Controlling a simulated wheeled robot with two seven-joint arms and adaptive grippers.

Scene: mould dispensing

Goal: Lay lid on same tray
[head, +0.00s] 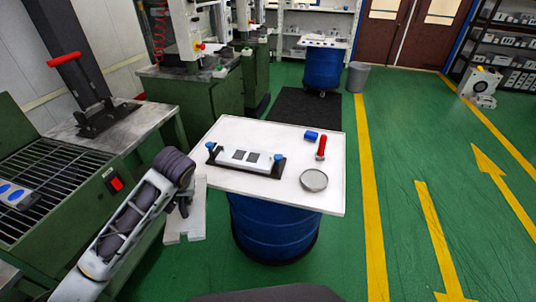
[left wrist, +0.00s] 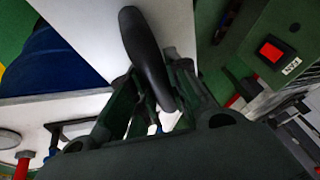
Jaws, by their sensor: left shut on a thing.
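A pale flat panel, which looks like the lid (head: 185,228), hangs beside the left edge of the white table in the head view. It fills the upper middle of the left wrist view (left wrist: 100,25). My left gripper (head: 184,206) is shut on its dark handle (left wrist: 145,50); the fingers (left wrist: 152,95) close around it. A grey tray with blue ovals (head: 14,196) lies on the green machine's grid at the far left. A pale tray-like block with two dark squares (head: 232,155) sits on a black base on the table. My right gripper is not in view.
The white table top (head: 240,200) rests on a blue barrel (head: 272,232). It carries a blue block (head: 311,136), a red-handled tool (head: 321,147) and a round dish (head: 313,180). A red-handled press (head: 95,115) stands behind the grid (head: 50,185). Green floor is open at right.

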